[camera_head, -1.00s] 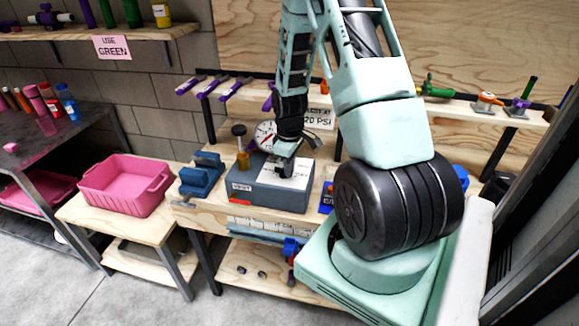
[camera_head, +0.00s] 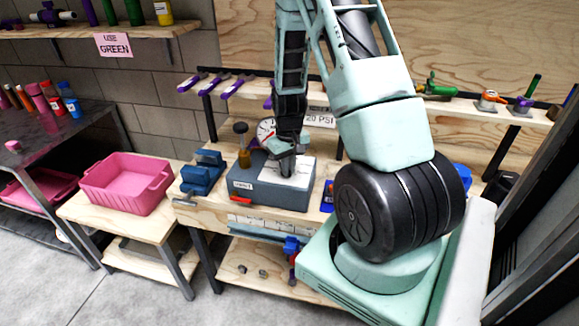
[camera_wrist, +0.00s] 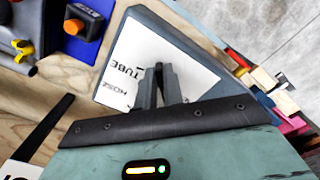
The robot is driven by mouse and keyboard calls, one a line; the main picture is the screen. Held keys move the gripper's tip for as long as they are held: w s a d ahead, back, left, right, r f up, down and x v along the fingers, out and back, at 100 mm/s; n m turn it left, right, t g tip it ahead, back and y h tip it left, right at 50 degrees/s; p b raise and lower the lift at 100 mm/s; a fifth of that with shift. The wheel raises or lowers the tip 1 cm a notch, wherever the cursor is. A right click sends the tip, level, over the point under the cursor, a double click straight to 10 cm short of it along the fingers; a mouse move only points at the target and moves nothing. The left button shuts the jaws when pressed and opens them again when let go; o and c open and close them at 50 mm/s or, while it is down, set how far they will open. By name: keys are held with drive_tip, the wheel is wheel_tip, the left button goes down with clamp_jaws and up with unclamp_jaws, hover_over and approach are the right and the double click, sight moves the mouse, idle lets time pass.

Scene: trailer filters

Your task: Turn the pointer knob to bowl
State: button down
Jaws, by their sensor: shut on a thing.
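A grey-blue test box (camera_head: 272,195) stands on the wooden workbench, with a white dial plate (camera_head: 302,178) on its top. My gripper (camera_head: 287,170) reaches down from above onto this plate. In the wrist view, my gripper (camera_wrist: 163,88) is shut on a small dark pointer knob (camera_wrist: 160,72), mostly hidden between the fingers. The white plate (camera_wrist: 135,50) shows the words TUBE and HOSE beside the knob. No bowl mark is readable; part of the plate is hidden by my gripper. The pointer's exact direction cannot be told.
A round gauge (camera_head: 266,130) and an amber bottle (camera_head: 243,158) stand behind the box. A blue vise (camera_head: 202,172) is at its left. A pink bin (camera_head: 125,183) sits on a low table further left.

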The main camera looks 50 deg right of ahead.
drive_tip(key=shift+m, duration=0.6)
drive_tip(key=c, duration=1.5)
unclamp_jaws()
drive_tip(key=shift+a, duration=0.1)
drive_tip(key=shift+r, duration=0.1)
wheel_tip(320, 180, up, 17)
drive_tip(key=shift+r+b, duration=0.15)
drive_tip(key=shift+b, duration=0.75)
